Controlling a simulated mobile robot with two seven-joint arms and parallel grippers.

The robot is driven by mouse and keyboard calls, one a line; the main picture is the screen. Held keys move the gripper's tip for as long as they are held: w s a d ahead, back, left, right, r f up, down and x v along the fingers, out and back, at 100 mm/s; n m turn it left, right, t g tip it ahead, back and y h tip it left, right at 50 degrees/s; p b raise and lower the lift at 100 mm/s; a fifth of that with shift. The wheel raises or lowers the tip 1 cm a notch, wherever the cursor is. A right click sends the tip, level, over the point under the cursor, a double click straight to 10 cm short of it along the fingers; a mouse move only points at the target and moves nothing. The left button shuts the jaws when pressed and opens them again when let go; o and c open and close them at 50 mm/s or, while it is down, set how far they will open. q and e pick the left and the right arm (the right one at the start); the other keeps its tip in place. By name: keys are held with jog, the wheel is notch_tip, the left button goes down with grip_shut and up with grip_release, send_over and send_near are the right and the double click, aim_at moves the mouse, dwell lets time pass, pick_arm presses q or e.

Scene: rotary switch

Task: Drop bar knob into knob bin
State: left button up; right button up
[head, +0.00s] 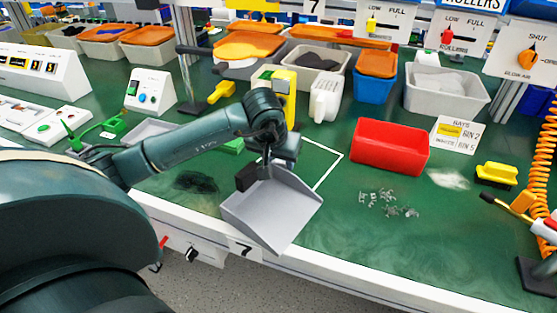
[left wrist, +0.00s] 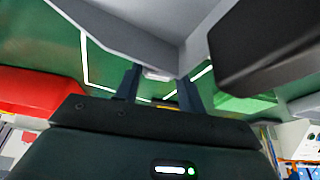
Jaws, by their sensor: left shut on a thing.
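My left gripper (head: 268,160) is over the front edge of the bench, at a grey dustpan-like scoop (head: 272,212). Its fingers (left wrist: 160,90) close on a pale edge of the grey scoop in the left wrist view (left wrist: 130,30). A dark block (head: 247,177) sits at the scoop's back left and shows at upper right in the left wrist view (left wrist: 265,55). A red bin (head: 390,147) stands empty on the bench to the right. I cannot tell which bin is the knob bin, and no loose bar knob is clear to me. My right gripper is out of view.
Small metal parts (head: 388,203) lie scattered right of the scoop. A yellow brush (head: 496,174) lies farther right. A grey bin (head: 445,90), blue bin (head: 375,88) and white jug (head: 326,98) stand behind. Green bench top (head: 330,225) is clear between scoop and parts.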

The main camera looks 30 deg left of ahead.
pick_arm(q)
jog(key=shift+f, duration=0.2)
jog(key=shift+f, duration=0.15)
jog(key=o, duration=0.9)
